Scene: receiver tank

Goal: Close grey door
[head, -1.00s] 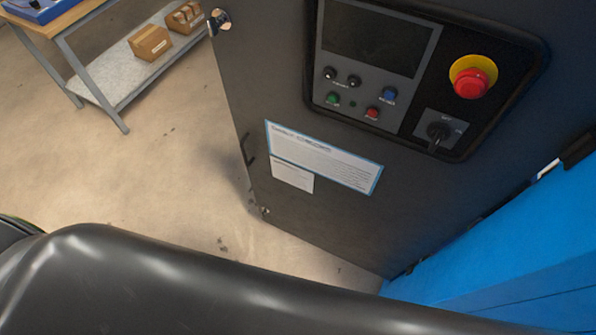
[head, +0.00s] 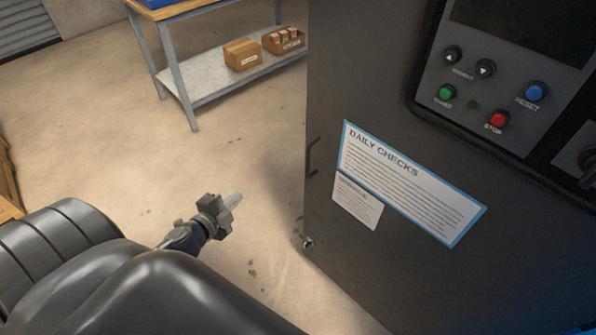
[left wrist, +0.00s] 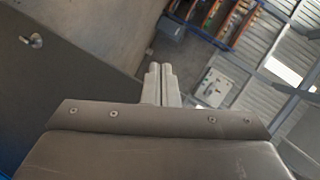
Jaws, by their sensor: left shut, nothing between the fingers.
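The grey door (head: 345,75) stands open, swung out at an angle, in the head view. It carries a control panel, a Daily Checks sheet (head: 410,180) and a small dark handle (head: 312,157) near its free edge. In the left wrist view the door (left wrist: 60,90) fills the left side with a round silver latch (left wrist: 36,40). My left gripper (head: 236,198) is to the left of the door's free edge, apart from it, shut and empty. Its closed fingers (left wrist: 160,82) show in the left wrist view. My right gripper is not in view.
A workbench (head: 190,90) with a lower shelf holding cardboard boxes (head: 242,54) stands at the back. A wooden item (head: 8,185) is at the left edge. The concrete floor between bench and door is clear.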

